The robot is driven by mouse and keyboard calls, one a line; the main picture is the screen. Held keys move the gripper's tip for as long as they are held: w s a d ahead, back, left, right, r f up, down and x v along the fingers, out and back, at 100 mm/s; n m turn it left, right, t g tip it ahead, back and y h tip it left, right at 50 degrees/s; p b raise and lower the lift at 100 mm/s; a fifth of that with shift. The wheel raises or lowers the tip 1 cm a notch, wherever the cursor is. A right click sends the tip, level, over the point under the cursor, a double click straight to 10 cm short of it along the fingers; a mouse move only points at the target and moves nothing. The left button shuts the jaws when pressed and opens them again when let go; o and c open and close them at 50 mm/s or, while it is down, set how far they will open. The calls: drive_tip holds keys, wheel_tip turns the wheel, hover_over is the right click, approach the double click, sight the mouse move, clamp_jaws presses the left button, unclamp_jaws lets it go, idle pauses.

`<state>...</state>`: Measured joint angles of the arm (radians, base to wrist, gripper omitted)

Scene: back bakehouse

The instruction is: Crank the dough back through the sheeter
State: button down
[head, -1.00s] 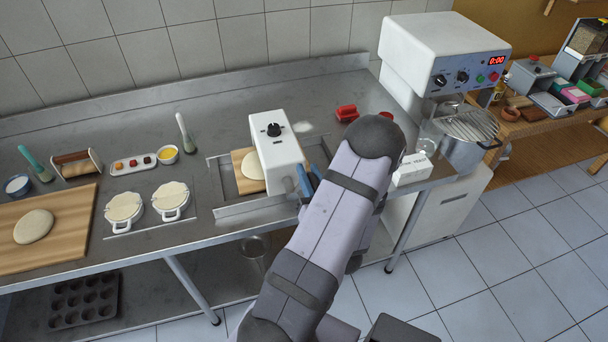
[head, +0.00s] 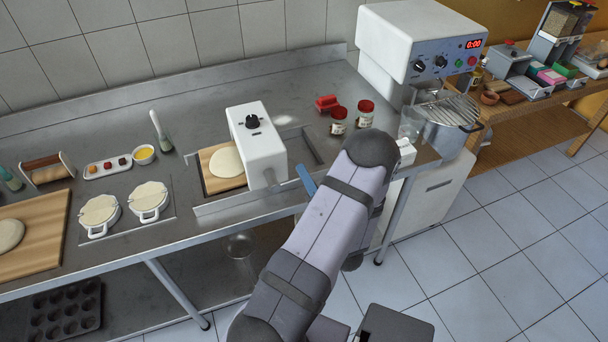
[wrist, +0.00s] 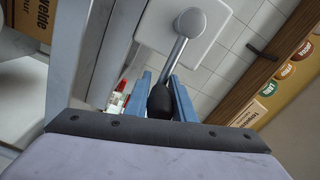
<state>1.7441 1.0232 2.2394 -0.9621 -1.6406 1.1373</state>
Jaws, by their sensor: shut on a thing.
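The white sheeter (head: 257,143) stands on the steel bench with a black dial on top. A round of pale dough (head: 226,161) lies on the wooden board (head: 211,185) at the sheeter's left side, most of it showing. The grey crank (head: 286,186) sticks out from the sheeter's front right. My gripper (head: 305,178) is at its outer end, partly hidden by my arm in the head view. In the wrist view, the blue fingers of my gripper (wrist: 163,85) are shut around the crank's black knob (wrist: 160,102), with the crank arm (wrist: 179,55) running up to the white housing.
Two red-lidded jars (head: 365,113) and a red object (head: 327,103) stand right of the sheeter. A mixer (head: 418,45) with a steel bowl (head: 443,135) is further right. Two white presses (head: 99,215) and a second dough round (head: 8,235) are left.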

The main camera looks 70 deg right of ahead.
sight(291, 202)
drive_tip(key=a+f+m+b, duration=0.1)
drive_tip(key=f+m, duration=0.1)
drive_tip(key=m, duration=0.1)
drive_tip(key=w+f+m+b, duration=0.1)
drive_tip(key=f+m, duration=0.2)
drive_tip(key=m, duration=0.1)
drive_tip(key=w+a+f+m+b, duration=0.1)
drive_tip(key=f+m, duration=0.1)
drive_tip(key=m, duration=0.2)
drive_tip(key=shift+w+a+f, duration=0.25)
drive_tip(key=shift+a+f, duration=0.05)
drive_tip(key=shift+f, duration=0.1)
drive_tip(key=shift+w+a+f, duration=0.3)
drive_tip(key=shift+a, duration=0.05)
drive_tip(key=shift+w, duration=0.1)
drive_tip(key=c, duration=1.5)
unclamp_jaws()
drive_tip(key=shift+a, duration=0.1)
